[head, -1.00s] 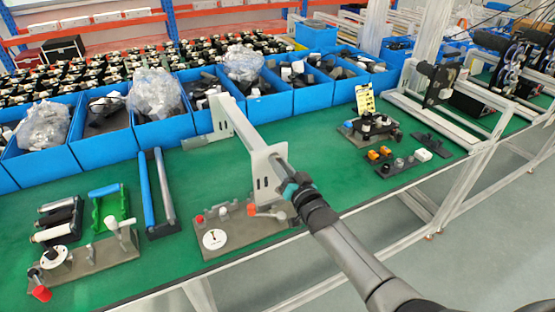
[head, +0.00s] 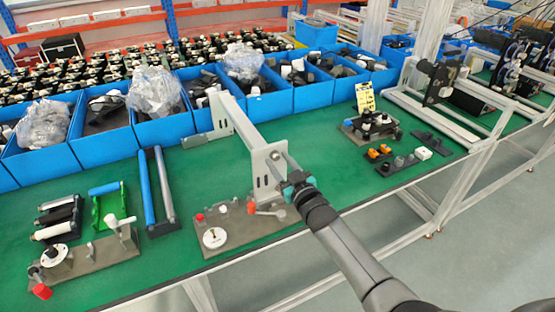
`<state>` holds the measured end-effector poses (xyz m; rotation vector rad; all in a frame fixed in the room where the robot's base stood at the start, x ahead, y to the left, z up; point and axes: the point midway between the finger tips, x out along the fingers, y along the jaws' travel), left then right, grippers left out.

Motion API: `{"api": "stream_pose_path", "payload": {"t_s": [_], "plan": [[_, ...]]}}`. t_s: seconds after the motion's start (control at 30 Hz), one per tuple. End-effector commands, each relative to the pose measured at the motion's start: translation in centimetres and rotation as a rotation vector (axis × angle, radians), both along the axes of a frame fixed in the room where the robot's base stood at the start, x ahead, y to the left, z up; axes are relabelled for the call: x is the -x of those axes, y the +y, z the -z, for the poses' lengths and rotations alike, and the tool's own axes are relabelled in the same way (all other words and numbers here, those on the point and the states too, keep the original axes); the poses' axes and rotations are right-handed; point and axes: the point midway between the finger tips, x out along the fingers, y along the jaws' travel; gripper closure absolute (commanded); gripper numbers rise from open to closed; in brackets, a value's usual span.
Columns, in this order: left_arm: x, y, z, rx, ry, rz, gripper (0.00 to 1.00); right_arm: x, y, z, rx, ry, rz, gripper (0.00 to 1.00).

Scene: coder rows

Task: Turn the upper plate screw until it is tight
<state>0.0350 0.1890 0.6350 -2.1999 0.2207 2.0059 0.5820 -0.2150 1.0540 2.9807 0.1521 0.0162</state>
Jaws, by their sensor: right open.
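A light metal end plate (head: 263,168) stands upright near the front edge of the green table, at the front end of a long bar (head: 240,119). A small round feature, which looks like the upper plate screw (head: 275,156), shows near the top of this plate. How tight it is cannot be seen. My right gripper (head: 291,184) is open beside the plate's right side, a little below that spot. Its fingers are small and partly hidden, and I cannot tell whether they touch the plate. My left gripper is not in view.
A grey base (head: 234,238) with a white disc and red-topped parts lies below the plate, close to my right gripper. Blue bins (head: 165,131) line the back. Another fixture (head: 99,255) stands at left.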

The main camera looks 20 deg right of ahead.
Motion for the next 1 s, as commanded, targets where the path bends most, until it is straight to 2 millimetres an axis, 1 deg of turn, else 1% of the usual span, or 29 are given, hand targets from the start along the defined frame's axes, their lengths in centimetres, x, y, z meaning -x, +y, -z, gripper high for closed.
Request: {"api": "stream_pose_path", "payload": {"t_s": [0.1,0.23,0.7,0.77,1.0], "plan": [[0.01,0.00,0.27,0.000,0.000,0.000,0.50,0.01,0.04,0.08,0.167,-0.018,0.000,0.53],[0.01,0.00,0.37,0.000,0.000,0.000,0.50,0.01,0.04,0.04,0.263,-0.028,0.001,0.53],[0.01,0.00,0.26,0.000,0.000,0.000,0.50,0.01,0.01,0.01,0.268,-0.027,0.001,0.53],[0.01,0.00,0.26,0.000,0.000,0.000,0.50,0.00,0.00,0.01,0.268,-0.027,0.001,0.58],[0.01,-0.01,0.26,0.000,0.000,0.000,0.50,0.00,0.00,0.01,0.267,-0.027,0.001,0.85]]}}
